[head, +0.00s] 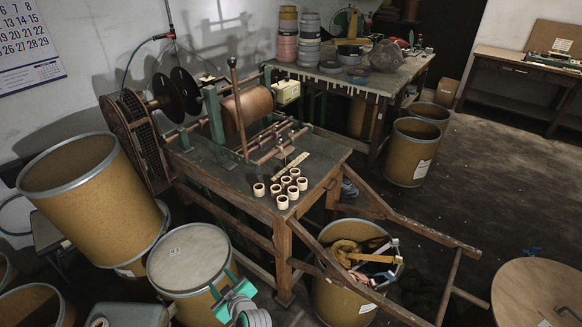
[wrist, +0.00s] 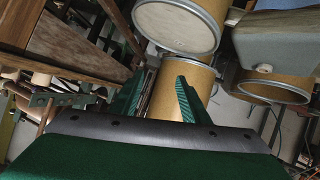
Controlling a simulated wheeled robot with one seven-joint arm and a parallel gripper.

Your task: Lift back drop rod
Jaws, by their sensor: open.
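The winding machine stands on a worn wooden table (head: 225,187) in the head view. It carries a copper-brown roll (head: 247,108), dark reels (head: 178,95) and an upright wooden lever (head: 237,100). Several thin horizontal rods (head: 278,146) lie across its front part; I cannot tell which is the back drop rod. My gripper (head: 224,284) is low at the front, over the lidded drum and well apart from the machine. In the wrist view my gripper (wrist: 160,88) has its green fingers apart, with nothing between them; drums lie beyond.
Several small pale rings (head: 289,188) sit on the table's near corner. A lidded drum (head: 188,258) and a large open drum (head: 95,180) stand at left. A drum of scraps (head: 350,300) stands at front, beside a wooden frame (head: 450,285) jutting right. Floor at right is mostly clear.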

